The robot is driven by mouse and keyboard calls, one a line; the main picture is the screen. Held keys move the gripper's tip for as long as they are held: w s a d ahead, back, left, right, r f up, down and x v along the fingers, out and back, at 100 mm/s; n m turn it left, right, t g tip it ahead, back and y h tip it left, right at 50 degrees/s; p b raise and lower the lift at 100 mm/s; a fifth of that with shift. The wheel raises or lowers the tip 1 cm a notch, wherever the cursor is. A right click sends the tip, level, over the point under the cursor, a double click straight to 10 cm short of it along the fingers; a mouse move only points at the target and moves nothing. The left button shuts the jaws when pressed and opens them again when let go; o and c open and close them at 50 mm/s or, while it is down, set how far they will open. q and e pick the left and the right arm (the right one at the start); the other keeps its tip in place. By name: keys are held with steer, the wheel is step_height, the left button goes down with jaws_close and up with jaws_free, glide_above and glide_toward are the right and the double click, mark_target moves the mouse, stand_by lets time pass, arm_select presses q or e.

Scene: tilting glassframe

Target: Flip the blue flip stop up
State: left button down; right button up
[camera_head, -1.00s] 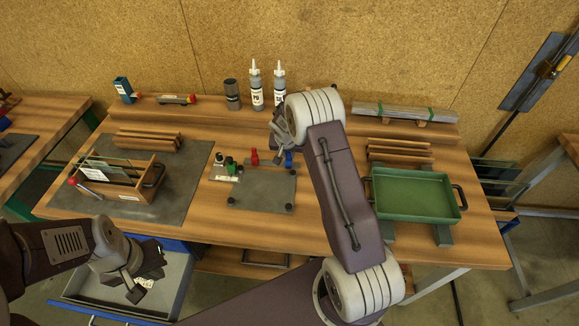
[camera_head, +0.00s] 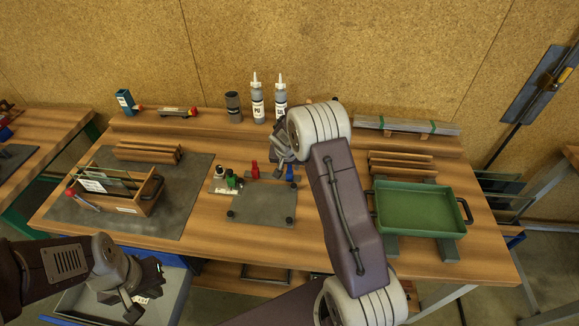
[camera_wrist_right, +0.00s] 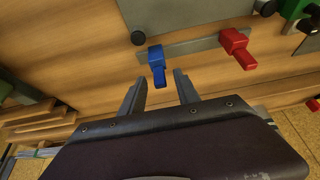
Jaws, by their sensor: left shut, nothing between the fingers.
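The blue flip stop (camera_head: 290,172) stands at the back edge of the grey plate (camera_head: 263,206), partly hidden by my right gripper (camera_head: 279,155) in the head view. In the right wrist view the blue flip stop (camera_wrist_right: 157,66) lies just beyond and between the tips of my right gripper (camera_wrist_right: 158,82). Those fingers are spread, with nothing held. The red flip stop (camera_wrist_right: 236,48) is on the same bar to the right; it also shows in the head view (camera_head: 254,169). My left gripper (camera_head: 137,302) is shut and empty over the drawer in front of the bench.
Green and black clamp parts (camera_head: 232,180) sit left of the red stop. A green tray (camera_head: 420,209) is at the right. A wooden frame box with a red-knobbed tool (camera_head: 120,190) is at the left. Bottles (camera_head: 257,102) stand behind.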

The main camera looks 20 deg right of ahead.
steer(key=b+v, duration=0.1)
steer(key=v, duration=0.7)
steer(key=shift+s, duration=0.15)
